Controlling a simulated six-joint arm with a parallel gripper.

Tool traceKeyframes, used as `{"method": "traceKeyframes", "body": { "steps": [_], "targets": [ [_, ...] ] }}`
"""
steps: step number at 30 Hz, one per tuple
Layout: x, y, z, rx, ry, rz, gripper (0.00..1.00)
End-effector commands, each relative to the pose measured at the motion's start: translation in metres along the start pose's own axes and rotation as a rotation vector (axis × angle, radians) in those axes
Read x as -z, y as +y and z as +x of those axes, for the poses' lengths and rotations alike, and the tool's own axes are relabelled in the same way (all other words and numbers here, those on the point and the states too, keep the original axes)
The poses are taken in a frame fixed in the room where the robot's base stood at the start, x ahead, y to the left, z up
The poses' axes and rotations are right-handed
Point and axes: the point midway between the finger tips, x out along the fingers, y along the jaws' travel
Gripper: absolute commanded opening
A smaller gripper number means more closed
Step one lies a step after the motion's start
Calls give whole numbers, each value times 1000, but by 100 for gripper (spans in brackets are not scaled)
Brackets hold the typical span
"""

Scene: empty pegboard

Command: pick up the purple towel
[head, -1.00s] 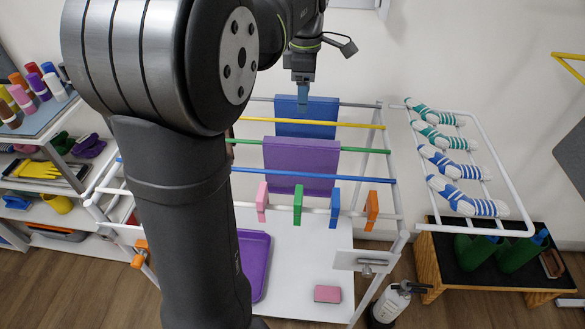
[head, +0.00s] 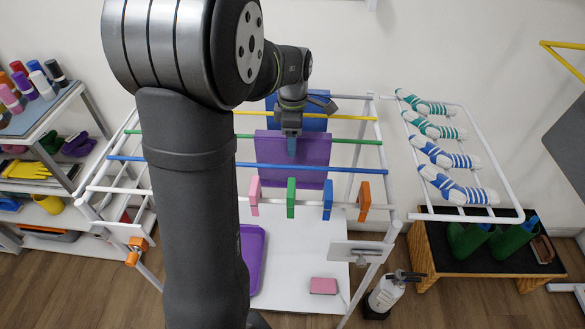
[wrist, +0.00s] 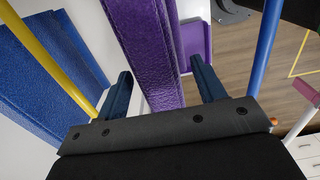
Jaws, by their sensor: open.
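The purple towel (head: 310,172) hangs over the green bar (head: 357,141) of the drying rack in the head view. My gripper (head: 291,145) is above and in front of it, pointing down at its upper part. In the wrist view the towel (wrist: 148,48) runs as a purple strip between the two blue fingers of my gripper (wrist: 163,85). The fingers are apart, one on each side of the towel, with visible gaps. The towel's lower middle and far face are partly hidden in the wrist view.
A blue towel (head: 312,122) hangs behind on the yellow bar (head: 352,117), and a blue bar (head: 347,170) runs in front. Coloured clothespins (head: 327,200) sit on the front white bar. A purple tray (head: 252,260) and a pink sponge (head: 323,286) lie on the white shelf below.

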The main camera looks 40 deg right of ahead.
Motion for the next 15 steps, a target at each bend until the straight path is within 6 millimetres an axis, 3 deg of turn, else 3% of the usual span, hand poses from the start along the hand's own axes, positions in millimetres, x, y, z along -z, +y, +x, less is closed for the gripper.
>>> {"method": "traceKeyframes", "body": {
  "steps": [4,11,15],
  "targets": [
    [0,0,13,1,0,0,63],
    [0,0,13,0,-1,0,63],
    [0,0,13,0,-1,0,36]
  ]
}}
